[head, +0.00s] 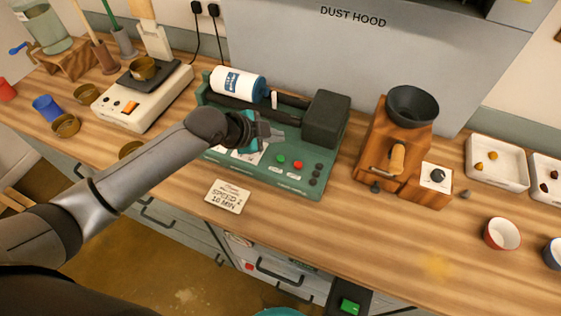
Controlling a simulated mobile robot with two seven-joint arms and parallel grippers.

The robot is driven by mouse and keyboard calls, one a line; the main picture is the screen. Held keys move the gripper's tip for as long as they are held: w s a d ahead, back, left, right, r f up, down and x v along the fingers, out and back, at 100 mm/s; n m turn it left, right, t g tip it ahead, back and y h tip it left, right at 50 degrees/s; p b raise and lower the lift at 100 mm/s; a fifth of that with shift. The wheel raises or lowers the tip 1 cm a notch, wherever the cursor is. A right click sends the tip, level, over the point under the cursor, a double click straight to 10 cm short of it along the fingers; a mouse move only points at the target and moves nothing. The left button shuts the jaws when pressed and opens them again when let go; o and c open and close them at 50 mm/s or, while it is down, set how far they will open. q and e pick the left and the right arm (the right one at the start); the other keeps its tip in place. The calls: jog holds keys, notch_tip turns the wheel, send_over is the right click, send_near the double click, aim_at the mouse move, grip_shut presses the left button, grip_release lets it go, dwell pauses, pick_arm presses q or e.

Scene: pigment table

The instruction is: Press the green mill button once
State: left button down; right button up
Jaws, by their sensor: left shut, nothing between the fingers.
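The green mill (312,185) stands on the wooden counter in the middle of the head view. Its front panel has a green button (281,158) with a red button (298,165) to its right, and dark knobs at the right end. A white jar (238,83) with a blue label lies on the mill's rollers. My left gripper (277,135) reaches in from the left over the mill. It is shut and empty, with its tips just behind the green button in the picture; they look apart from it. The gripper hides part of the panel's left side. My right gripper is out of view.
A card (228,197) reading "SPEED 2 10 MIN" lies in front of the mill. A wooden grinder (388,150) stands to the right, then a white tray (497,163) and a red cup (502,233). A scale (140,100) is at left. The dust hood (340,50) rises behind.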

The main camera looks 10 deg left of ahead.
pick_arm(q)
jog(key=b, duration=0.3)
send_over(281, 159)
jog(key=a, duration=0.1)
jog(key=f, duration=0.4)
jog(key=shift+s+a, duration=0.1)
jog(key=shift+s, duration=0.15)
jog(key=shift+f+b, duration=0.45)
jog(key=shift+f, duration=0.2)
jog(key=shift+f, duration=0.15)
dwell(0.6)
jog(key=shift+f, duration=0.3)
